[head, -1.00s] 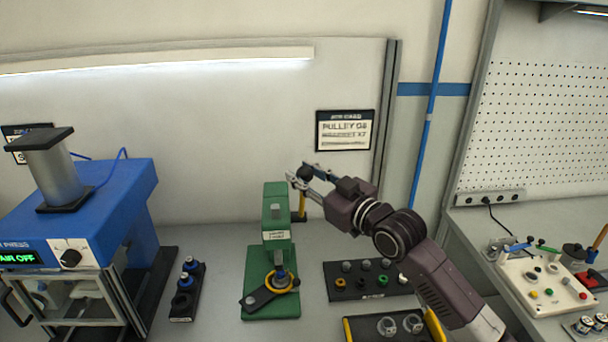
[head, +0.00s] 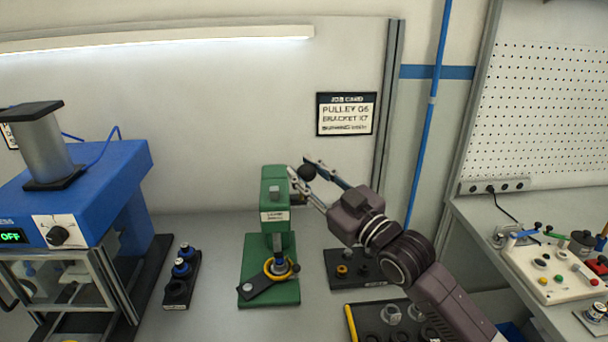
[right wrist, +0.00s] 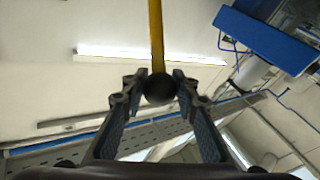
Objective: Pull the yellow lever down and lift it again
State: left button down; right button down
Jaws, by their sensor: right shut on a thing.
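The yellow lever (right wrist: 156,40) shows in the right wrist view as a straight bar ending in a black ball knob (right wrist: 160,89). My right gripper (right wrist: 160,84) is shut on this knob, with a finger on each side. In the head view the knob (head: 306,173) sits just right of the top of the green press (head: 274,197), between the fingertips of my right gripper (head: 304,174). The yellow bar is hidden there. Under the press head a black arm with a yellow ring (head: 282,268) lies on the green base. My left gripper is not in view.
A blue press (head: 110,190) stands at the left. A black holder (head: 181,285) with blue-topped parts is beside it. Black trays (head: 340,268) lie right of the green press, partly under my right arm. A second bench (head: 480,230) stands at the right.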

jog(key=s+f+n+t+y+b, duration=0.1)
jog(key=s+f+n+y+b, duration=0.2)
jog(key=s+f+b, duration=0.2)
jog(key=shift+s+f+n+t+y+b, duration=0.35)
jog(key=shift+f+b, duration=1.15)
jog(key=shift+b, duration=2.15)
jog(key=c, duration=1.5)
grip_release()
jog(key=shift+d, duration=0.1)
jog(key=shift+s, duration=0.1)
jog(key=v, duration=1.2)
